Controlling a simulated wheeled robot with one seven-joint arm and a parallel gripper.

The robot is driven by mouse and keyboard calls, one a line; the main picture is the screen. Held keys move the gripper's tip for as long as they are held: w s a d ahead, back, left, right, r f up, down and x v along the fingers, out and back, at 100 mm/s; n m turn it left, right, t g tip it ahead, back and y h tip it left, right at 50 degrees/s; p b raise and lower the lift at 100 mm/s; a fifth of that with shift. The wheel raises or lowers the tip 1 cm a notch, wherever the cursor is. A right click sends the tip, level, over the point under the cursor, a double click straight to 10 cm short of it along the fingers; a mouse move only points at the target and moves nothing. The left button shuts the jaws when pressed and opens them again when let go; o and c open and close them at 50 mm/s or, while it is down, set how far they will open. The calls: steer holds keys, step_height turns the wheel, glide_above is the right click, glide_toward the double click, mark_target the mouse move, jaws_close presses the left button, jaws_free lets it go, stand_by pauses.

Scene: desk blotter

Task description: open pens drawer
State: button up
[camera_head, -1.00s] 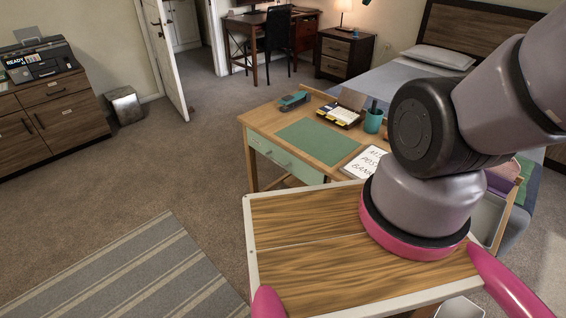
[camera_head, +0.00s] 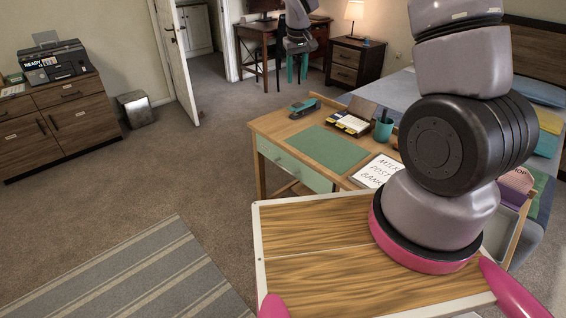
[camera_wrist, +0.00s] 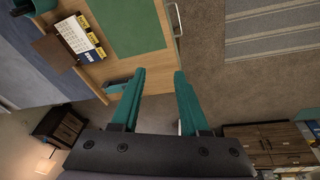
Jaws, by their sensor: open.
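The wooden desk (camera_head: 262,123) has one pale green drawer (camera_head: 318,181) in its front, below the top. The drawer looks shut, with a small handle on its front. No label is readable on it. In the wrist view the light handle (camera_wrist: 178,18) shows along the desk's edge at the top. My gripper (camera_head: 297,72) hangs in the air, appearing above and beyond the desk in the head view. In the wrist view its two teal fingers (camera_wrist: 159,73) are apart with nothing between them, and they are clear of the handle.
On the desk are a green blotter (camera_head: 330,148), a teal stapler (camera_head: 304,107), a card holder (camera_head: 350,124), a teal pen cup (camera_head: 383,130) and a notepad (camera_head: 377,170). A bed (camera_head: 400,92) stands behind. Carpet left of the desk is clear up to a striped rug (camera_head: 150,275).

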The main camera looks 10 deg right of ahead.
steer(key=w+a+f+n+g, duration=0.1)
steer(key=a+f, duration=0.1)
steer(key=f, duration=0.6)
steer(key=w+a+f+n, duration=0.1)
steer(key=w+a+f, duration=0.1)
steer(key=f, duration=0.5)
steer(key=n+h, duration=0.1)
steer(key=n, duration=0.1)
glide_toward(284, 168)
steer(key=shift+g, duration=0.3)
steer(key=f, duration=0.2)
steer(key=w+f, duration=0.1)
steer(key=f, duration=0.4)
steer(key=shift+w+d+f, duration=0.25)
steer(key=shift+d+f, duration=0.05)
steer(key=shift+d, duration=0.05)
steer(key=shift+c, duration=0.3)
jaws_close()
